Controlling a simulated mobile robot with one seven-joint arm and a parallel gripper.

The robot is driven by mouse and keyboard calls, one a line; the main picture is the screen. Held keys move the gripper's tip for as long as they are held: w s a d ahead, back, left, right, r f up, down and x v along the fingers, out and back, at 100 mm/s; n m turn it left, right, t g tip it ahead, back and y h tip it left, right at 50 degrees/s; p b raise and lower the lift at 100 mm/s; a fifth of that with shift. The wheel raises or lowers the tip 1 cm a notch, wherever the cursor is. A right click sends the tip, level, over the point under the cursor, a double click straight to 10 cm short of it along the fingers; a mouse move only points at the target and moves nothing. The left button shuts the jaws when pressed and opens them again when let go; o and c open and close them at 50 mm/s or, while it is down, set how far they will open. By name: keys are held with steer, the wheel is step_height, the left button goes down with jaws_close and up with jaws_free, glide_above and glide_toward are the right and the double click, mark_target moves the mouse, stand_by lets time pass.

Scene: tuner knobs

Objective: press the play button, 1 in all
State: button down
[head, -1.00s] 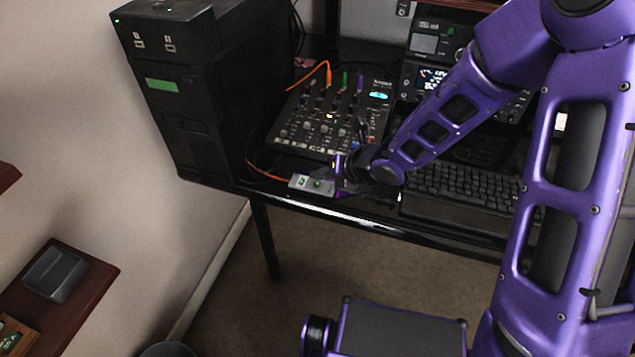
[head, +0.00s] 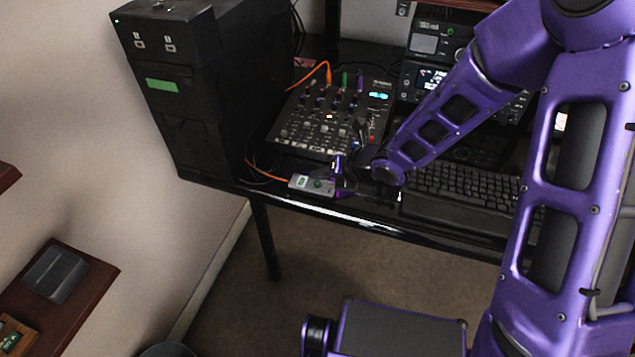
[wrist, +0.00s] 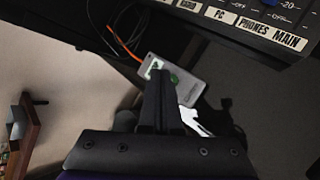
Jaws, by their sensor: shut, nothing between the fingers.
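A small grey device (head: 300,183) lies near the front edge of the black desk, with a little pale green display and a round green button (head: 318,184). In the wrist view the device (wrist: 188,88) lies beyond the fingertips, and its green button (wrist: 174,79) is partly hidden by them. My gripper (wrist: 160,74) is shut and empty, its dark fingers pointing at the device. In the head view my gripper (head: 338,183) is just right of the button; I cannot tell whether it touches the device.
An audio mixer (head: 325,125) with knobs and cables stands behind the device. An orange cable (head: 262,172) runs left of it. A keyboard (head: 465,188) lies to the right, and a tall black case (head: 215,100) stands at the left. Open floor lies in front of the desk.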

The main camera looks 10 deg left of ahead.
steer(key=shift+f+b, duration=0.35)
steer(key=shift+f, duration=0.05)
steer(key=shift+f, duration=0.3)
stand_by(0.7)
steer(key=shift+r+p, duration=0.4)
steer(key=shift+r, duration=0.3)
step_height(320, 180, up, 5)
steer(key=p, duration=0.4)
stand_by(0.3)
stand_by(0.7)
